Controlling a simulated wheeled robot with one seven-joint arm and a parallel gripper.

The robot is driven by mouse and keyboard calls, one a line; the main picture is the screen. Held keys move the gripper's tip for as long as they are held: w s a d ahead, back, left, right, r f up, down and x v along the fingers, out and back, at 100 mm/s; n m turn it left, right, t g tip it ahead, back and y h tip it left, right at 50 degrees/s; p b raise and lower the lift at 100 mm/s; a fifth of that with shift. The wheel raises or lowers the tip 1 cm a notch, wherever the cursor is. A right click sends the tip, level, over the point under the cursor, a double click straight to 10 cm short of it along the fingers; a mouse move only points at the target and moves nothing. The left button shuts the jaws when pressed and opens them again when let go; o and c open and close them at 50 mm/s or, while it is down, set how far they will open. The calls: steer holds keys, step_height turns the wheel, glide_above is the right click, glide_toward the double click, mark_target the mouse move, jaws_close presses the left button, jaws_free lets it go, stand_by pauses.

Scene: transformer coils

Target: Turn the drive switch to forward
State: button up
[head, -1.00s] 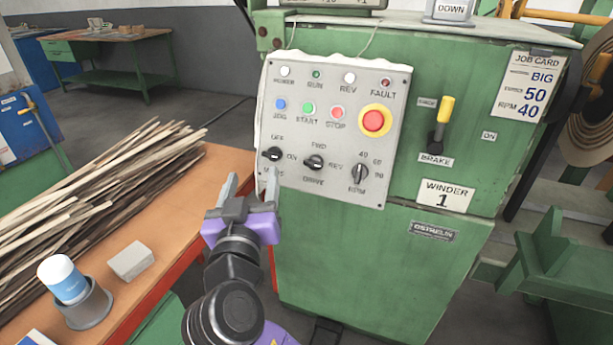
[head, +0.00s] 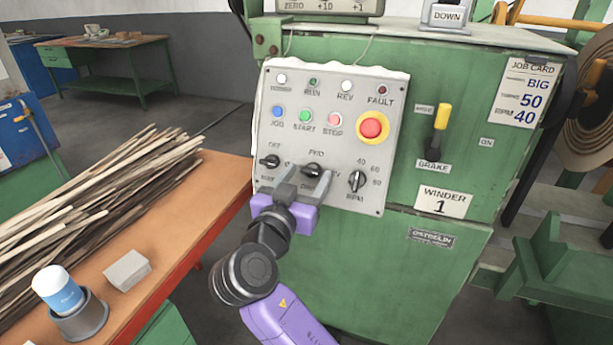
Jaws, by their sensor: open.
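The drive switch (head: 313,170) is a black rotary knob in the middle of the lower row on the grey control panel (head: 381,195). The label FWD is above it; the labels to its right and below are partly covered by my gripper. My gripper (head: 304,176) is open, its two grey fingers reaching up to the panel at the drive switch. The fingertips are at or just in front of the knob; I cannot tell whether they touch it. The knob's exact pointing direction is hard to read.
A black OFF/MAINS knob (head: 270,161) is left of the drive switch, and an RPM knob (head: 357,181) is right of it. Above are the START button (head: 305,116) and red emergency stop (head: 371,127). A yellow-tipped brake lever (head: 438,130) stands to the right.

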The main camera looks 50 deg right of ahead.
steer(key=shift+d, duration=0.15)
jaws_close()
